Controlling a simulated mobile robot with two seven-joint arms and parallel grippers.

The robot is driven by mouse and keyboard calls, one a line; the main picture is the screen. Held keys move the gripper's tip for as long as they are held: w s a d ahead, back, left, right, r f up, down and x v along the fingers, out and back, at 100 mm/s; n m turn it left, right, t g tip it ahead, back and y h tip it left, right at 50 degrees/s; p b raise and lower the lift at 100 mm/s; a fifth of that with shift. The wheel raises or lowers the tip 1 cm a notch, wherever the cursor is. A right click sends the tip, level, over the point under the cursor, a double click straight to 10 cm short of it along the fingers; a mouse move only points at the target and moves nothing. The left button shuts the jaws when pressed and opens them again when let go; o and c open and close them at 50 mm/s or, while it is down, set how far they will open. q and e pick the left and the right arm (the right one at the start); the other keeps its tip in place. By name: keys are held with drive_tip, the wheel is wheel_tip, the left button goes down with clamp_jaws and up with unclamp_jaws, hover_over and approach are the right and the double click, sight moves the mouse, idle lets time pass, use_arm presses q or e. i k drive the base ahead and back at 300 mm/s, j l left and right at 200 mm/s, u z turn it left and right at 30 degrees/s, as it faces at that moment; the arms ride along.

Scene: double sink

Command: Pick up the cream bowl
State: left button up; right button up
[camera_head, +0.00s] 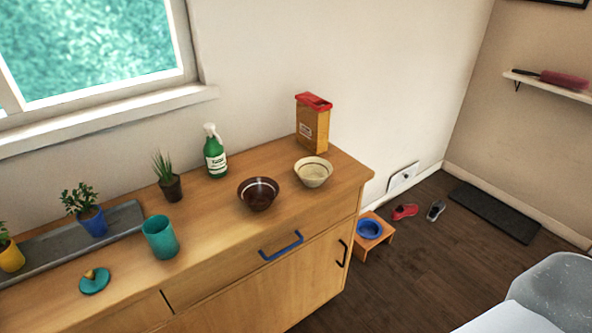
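The cream bowl (313,173) stands upright on the wooden cabinet top (222,222), near its right end. It is pale with a darker band near the rim. A dark brown bowl (258,194) stands just to its left, and an orange box with a red lid (313,124) stands behind it. Neither of my grippers shows in the head view. Nothing is touching the cream bowl from above.
A green spray bottle (215,153), a teal cup (160,238), a teal lid (94,281) and potted plants (90,212) stand further left. A low wooden stand with a blue bowl (369,229) is on the floor at right. Shoes (405,211) lie beyond it.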

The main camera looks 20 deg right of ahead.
sight(313, 171)
drive_tip(key=l+u, duration=0.25)
drive_tip(key=l, duration=0.65)
drive_tip(key=l+u, duration=0.3)
drive_tip(key=l, duration=2.5)
